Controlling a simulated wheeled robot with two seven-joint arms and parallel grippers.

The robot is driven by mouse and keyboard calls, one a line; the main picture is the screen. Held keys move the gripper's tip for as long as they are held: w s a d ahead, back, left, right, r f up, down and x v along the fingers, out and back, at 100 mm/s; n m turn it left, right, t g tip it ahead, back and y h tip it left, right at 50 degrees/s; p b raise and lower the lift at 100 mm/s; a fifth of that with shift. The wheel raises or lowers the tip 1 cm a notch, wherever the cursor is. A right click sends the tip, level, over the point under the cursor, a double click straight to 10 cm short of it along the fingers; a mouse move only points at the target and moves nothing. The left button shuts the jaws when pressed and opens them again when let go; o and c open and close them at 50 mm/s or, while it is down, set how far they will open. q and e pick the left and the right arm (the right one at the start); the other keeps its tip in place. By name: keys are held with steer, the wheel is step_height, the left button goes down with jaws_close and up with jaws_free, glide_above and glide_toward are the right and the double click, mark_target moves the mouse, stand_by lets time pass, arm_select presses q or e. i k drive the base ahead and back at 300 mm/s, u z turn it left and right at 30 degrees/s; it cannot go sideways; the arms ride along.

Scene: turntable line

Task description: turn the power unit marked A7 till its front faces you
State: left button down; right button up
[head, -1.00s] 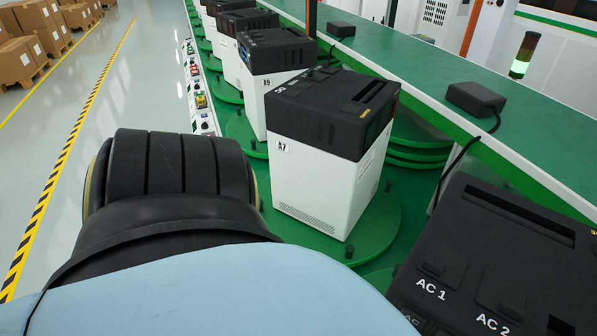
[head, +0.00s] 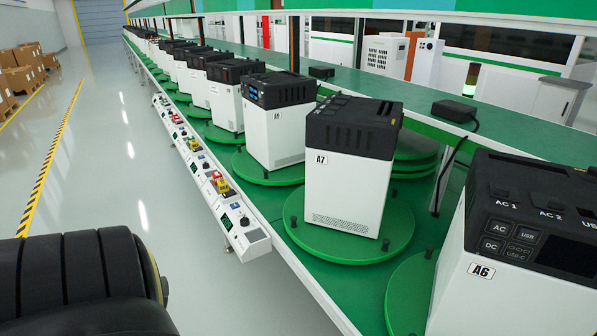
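The power unit marked A7 (head: 345,190) stands upright on a green turntable disc (head: 330,243) in the middle of the head view. It has a white body and a black top with a slot. The side towards me bears the A7 label at upper left and a vent grille along the bottom. No screen or button panel shows on that side. Small dark pegs stand on the disc's rim. Neither of my grippers is in view; only a black part of my arm shows at lower left.
Unit A6 (head: 507,250), with buttons and a dark screen, stands close at right. Unit A9 (head: 275,130) and several more line up behind A7. A control strip (head: 222,195) with displays and buttons runs along the line's left edge.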

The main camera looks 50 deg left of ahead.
mark_target(397, 224)
steer(key=k, duration=0.65)
steer(key=u, duration=2.15)
steer(key=i, duration=2.7)
steer(key=z, duration=2.1)
